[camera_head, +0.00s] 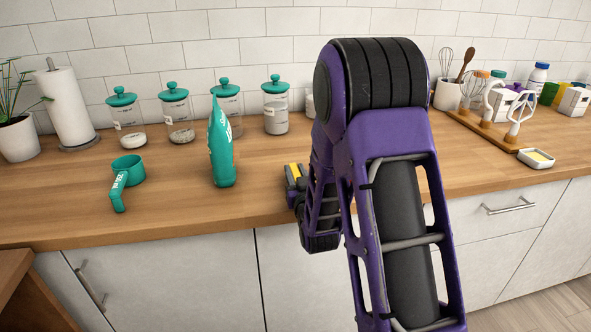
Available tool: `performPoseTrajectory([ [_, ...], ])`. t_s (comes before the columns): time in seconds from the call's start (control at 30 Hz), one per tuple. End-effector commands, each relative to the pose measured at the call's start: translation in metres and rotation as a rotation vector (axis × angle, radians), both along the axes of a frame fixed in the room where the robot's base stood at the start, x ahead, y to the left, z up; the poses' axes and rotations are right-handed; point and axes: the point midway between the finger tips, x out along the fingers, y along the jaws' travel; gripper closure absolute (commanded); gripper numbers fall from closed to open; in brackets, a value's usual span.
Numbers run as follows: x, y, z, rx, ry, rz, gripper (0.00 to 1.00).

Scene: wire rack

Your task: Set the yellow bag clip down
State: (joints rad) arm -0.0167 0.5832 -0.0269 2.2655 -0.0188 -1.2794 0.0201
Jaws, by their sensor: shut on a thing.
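The yellow bag clip (294,171) shows as a small yellow patch between the fingers of my gripper (294,178), just left of my purple arm. My gripper is shut on it, near the front part of the wooden counter. Most of the gripper and part of the clip are hidden behind my wrist and forearm. I cannot tell whether the clip touches the counter.
A teal bag (221,145) stands left of my gripper, and a teal measuring cup (128,170) lies further left. Glass jars (275,108) line the back wall. A wooden rack (490,130) and a butter dish (537,158) are at the right. Counter (262,205) is bare between bag and gripper.

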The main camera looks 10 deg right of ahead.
Motion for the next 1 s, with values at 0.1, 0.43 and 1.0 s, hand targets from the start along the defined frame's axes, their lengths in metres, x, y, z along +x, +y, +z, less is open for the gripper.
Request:
performPoseTrajectory([
  [0.1,0.0,0.0,0.0,0.0,0.001,0.0,1.0],
  [0.43,0.0,0.0,0.0,0.0,0.001,0.0,0.33],
  [1.0,-0.02,0.0,0.0,0.0,0.003,0.0,0.33],
])
